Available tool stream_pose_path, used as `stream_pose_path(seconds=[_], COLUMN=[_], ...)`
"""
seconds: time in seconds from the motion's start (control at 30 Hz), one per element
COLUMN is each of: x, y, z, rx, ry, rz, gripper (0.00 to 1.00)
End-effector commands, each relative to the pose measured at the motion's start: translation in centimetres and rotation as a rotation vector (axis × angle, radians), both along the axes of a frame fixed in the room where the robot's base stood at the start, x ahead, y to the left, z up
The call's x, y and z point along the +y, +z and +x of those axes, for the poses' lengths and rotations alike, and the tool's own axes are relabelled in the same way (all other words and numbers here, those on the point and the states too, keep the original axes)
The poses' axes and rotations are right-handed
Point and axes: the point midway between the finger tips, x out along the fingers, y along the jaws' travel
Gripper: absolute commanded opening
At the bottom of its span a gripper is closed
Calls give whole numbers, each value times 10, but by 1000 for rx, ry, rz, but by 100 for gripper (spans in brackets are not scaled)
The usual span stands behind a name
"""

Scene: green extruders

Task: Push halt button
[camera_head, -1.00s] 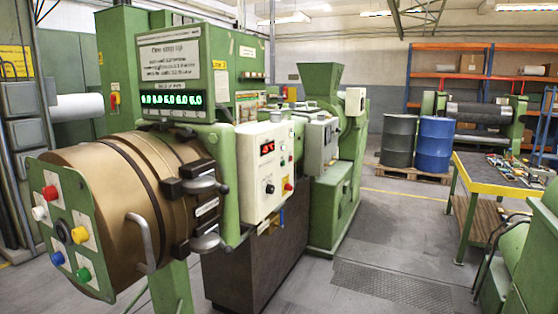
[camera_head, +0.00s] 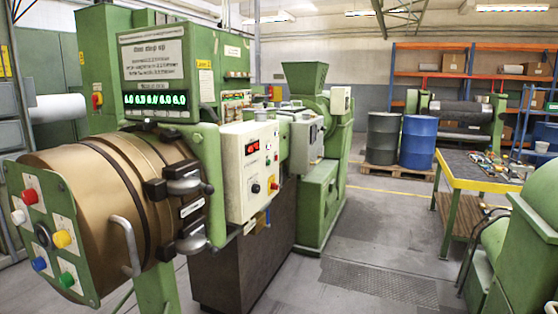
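A green panel (camera_head: 77,220) on the front of the bronze drum (camera_head: 100,200) carries several coloured buttons. They are a red button (camera_head: 29,196), a white button (camera_head: 18,217), a yellow button (camera_head: 62,239), a blue button (camera_head: 39,264) and a green button (camera_head: 67,280). The cream control box (camera_head: 248,170) has a red display and a small red button (camera_head: 273,186) beside a black knob. No label reading halt is legible. My gripper is not in view.
The green extruder (camera_head: 322,190) stands behind the control box. Grey floor (camera_head: 360,240) is open right of the machine. A work table (camera_head: 480,180) with tools and rounded green machinery (camera_head: 525,240) bound it at right.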

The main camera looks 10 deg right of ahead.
Motion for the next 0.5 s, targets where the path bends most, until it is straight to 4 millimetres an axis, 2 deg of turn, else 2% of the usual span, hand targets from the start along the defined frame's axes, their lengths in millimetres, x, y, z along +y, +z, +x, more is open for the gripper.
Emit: stream_pose_path(seconds=[0.03, 0.37, 0.5], x=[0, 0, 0], y=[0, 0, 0], z=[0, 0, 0], rx=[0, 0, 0], ry=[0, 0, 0], rz=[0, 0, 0], gripper=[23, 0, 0])
